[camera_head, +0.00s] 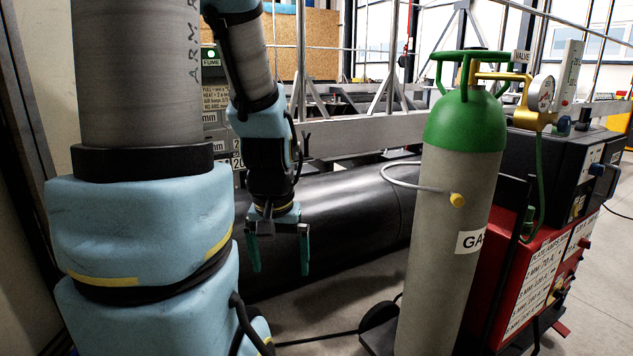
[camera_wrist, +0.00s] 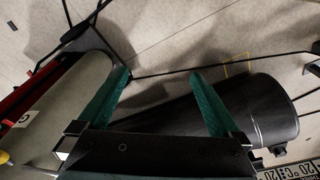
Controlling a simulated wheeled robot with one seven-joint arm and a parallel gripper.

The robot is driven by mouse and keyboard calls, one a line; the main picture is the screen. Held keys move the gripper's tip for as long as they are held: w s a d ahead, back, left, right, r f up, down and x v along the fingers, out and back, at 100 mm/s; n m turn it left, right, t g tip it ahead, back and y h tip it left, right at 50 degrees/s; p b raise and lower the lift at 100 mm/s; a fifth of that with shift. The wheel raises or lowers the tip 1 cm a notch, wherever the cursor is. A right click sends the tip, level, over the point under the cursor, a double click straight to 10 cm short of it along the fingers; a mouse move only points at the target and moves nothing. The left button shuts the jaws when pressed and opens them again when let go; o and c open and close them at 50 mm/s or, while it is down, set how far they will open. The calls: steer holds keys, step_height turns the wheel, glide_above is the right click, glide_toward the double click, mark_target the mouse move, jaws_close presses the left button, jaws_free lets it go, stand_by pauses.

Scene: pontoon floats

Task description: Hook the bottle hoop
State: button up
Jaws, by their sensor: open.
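The gas bottle (camera_head: 448,200) stands upright, grey with a green shoulder and green valve guard. The bottle hoop (camera_head: 390,182) is a thin pale bar curving out from the bottle's left side and back across its front. My gripper (camera_head: 278,266) points down, open and empty, left of the bottle and apart from the hoop. In the wrist view its green fingers (camera_wrist: 160,74) are spread, with the bottle (camera_wrist: 72,105) at left. A yellow bit (camera_wrist: 4,157) shows at the left edge.
A large black float (camera_head: 340,205) lies behind my gripper; it also shows in the wrist view (camera_wrist: 262,108). A red cart (camera_head: 535,270) with a black machine stands right of the bottle. Cables (camera_head: 318,338) cross the floor. Grey rails (camera_head: 365,135) run behind.

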steer(key=shift+c, duration=0.2)
